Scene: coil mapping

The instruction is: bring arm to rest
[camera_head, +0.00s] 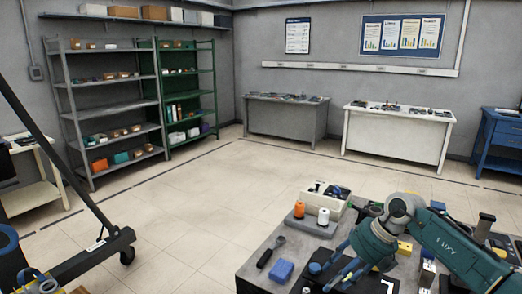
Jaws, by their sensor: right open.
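My right arm (450,240) is teal and reaches in from the right over the dark table (255,262). My right gripper (338,274) points down and left, with its fingers apart and nothing seen between them. It is over or close to a dark flat piece on the table; the exact gap is hard to tell. An orange spool (299,210) and a white spool (323,217) stand upright on a grey base (310,227) behind the gripper, apart from it. My left gripper is not in view.
A blue block (281,271) and a dark-handled tool (270,252) lie left of the gripper. A pale bin (335,207) of parts stands behind the spools. Shelves (110,105) and benches line the walls. The floor (200,215) between is clear; a black wheeled frame (95,255) stands left.

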